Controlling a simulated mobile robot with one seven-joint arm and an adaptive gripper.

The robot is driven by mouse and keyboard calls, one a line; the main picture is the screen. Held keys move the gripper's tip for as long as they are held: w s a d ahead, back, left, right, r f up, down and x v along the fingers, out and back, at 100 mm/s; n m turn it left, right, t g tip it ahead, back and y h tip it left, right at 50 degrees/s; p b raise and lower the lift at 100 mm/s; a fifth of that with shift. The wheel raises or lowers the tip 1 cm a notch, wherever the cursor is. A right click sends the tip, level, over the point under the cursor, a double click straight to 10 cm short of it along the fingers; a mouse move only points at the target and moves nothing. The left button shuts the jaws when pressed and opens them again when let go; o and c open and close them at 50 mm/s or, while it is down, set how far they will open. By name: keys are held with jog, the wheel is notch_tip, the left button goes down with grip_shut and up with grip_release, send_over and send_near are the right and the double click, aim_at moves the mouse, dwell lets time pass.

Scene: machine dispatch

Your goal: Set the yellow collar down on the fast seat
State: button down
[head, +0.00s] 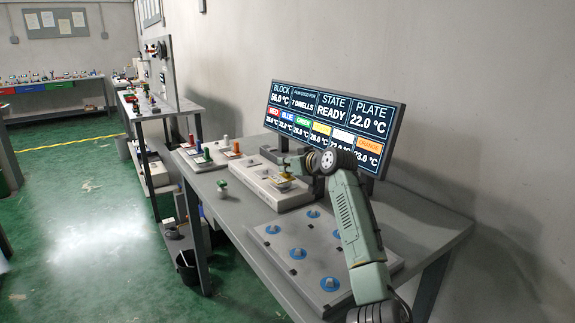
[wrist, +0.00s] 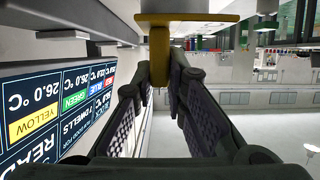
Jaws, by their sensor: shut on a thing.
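My gripper (head: 290,165) is over the pale block (head: 262,184) in front of the display, with its fingers pointing toward it. In the wrist view my gripper (wrist: 160,85) is shut on the yellow collar (wrist: 159,58), with a narrow part between the fingertips and a wide flat flange beyond them. The yellow collar also shows small under my gripper in the head view (head: 284,178). A pale piece shows just under it at the block; I cannot tell whether they touch. No seat is legibly marked fast, and the fingers partly hide the block top.
The display (head: 335,125) stands behind the block and reads state ready. A grey plate (head: 275,246) with several blue round discs lies in front. Several coloured pieces stand farther back on pale bases (head: 203,163).

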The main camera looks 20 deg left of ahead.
jog(key=shift+f, duration=0.3)
